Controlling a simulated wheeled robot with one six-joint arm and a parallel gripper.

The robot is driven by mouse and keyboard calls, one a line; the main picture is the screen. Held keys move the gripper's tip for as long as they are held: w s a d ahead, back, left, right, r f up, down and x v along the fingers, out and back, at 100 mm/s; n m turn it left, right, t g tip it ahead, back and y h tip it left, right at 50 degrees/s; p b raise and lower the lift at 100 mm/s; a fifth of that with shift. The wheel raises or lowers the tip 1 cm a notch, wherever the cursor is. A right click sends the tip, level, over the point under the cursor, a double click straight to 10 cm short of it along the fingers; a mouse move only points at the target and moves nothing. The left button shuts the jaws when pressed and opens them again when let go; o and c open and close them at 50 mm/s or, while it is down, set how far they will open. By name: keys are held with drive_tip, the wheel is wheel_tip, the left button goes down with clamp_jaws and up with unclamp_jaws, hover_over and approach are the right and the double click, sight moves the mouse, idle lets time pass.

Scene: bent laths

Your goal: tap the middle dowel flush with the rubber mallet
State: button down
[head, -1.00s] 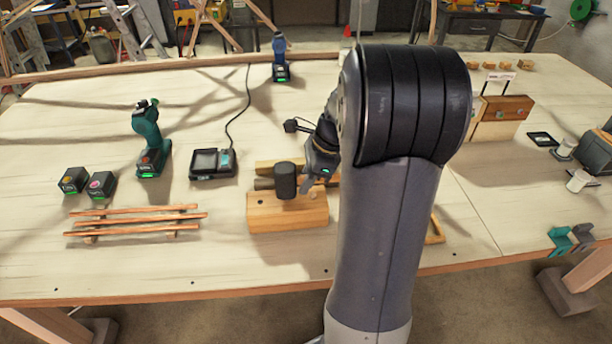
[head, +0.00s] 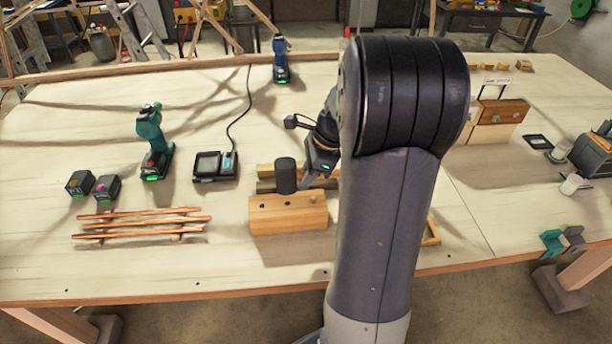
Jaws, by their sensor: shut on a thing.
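The rubber mallet's black cylindrical head (head: 286,176) is upright just over the back edge of a light wooden block (head: 290,220). My gripper (head: 311,174) is to its right, shut on the mallet; its fingers and most of the handle are hard to make out. The block's top shows two small dark round spots, at the left and near the middle, and a pale round dowel end (head: 312,198) at the right. How far the middle dowel stands out is too small to tell. A gap between mallet and block cannot be judged surely.
Wooden strips lie behind the block. Copper-coloured laths (head: 140,225) on supports, two batteries (head: 107,187), a green drill (head: 154,150) and a charger (head: 214,166) stand to the left. My arm hides the table right of the block. The table's front left is clear.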

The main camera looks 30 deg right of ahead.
wheel_tip(320, 180, up, 4)
drive_tip(key=p, duration=0.4)
drive_tip(key=shift+r, duration=0.1)
